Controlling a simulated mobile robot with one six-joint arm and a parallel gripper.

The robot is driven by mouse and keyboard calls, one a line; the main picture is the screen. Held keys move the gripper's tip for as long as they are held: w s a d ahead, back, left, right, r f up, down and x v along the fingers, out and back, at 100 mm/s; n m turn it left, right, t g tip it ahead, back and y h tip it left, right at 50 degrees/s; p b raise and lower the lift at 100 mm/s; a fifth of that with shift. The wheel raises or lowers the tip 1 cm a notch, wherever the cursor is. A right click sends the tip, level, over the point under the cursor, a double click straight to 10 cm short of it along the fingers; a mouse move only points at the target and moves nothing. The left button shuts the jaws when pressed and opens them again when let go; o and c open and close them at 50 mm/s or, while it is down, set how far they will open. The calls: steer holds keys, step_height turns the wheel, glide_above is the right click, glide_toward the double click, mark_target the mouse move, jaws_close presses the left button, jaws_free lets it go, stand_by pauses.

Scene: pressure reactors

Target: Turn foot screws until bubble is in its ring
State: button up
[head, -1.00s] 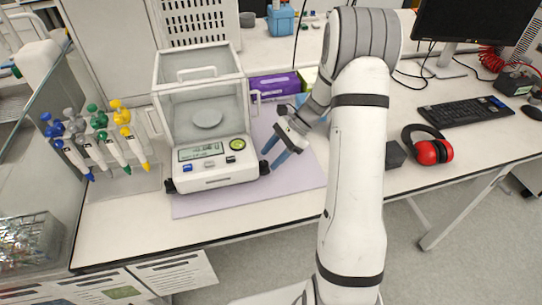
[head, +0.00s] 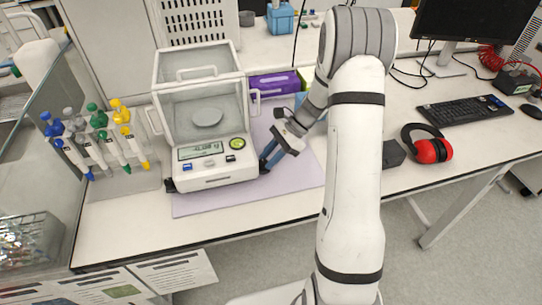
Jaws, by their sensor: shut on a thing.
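The white analytical balance (head: 217,180) stands on the bench with its glass draft shield and round pan. The green round bubble level (head: 237,143) is at the right of its front panel; the bubble's place in the ring is too small to tell. The dark left foot screw (head: 170,185) shows at the front left corner. My gripper (head: 265,164), with blue fingers, is shut on the right foot screw at the balance's front right corner. The fingers mostly hide that screw. The display (head: 200,150) is lit, its digits unreadable.
A lilac mat (head: 300,178) lies under the balance. A pipette rack (head: 130,182) stands close on the left. A purple box (head: 273,84) is behind. A black block (head: 393,154) and red ear muffs (head: 433,151) lie right of my arm.

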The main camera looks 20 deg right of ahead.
steer(key=shift+s+m+t+b, duration=0.2)
steer(key=shift+m+t+b, duration=0.2)
steer(key=shift+m+t, duration=0.4)
steer(key=shift+s+m+t+b, duration=0.15)
steer(key=shift+m+t+b, duration=0.35)
steer(key=shift+m, duration=0.4)
steer(key=shift+s+m+t+b, duration=0.25)
steer(key=shift+m+t+b, duration=0.25)
steer(key=shift+m+t, duration=0.5)
steer(key=shift+m, duration=0.3)
steer(key=o, duration=1)
steer(key=shift+c, duration=0.2)
steer(key=v, duration=0.7)
steer(key=shift+r, duration=0.4)
steer(key=shift+s+d, duration=0.1)
steer(key=shift+d, duration=0.05)
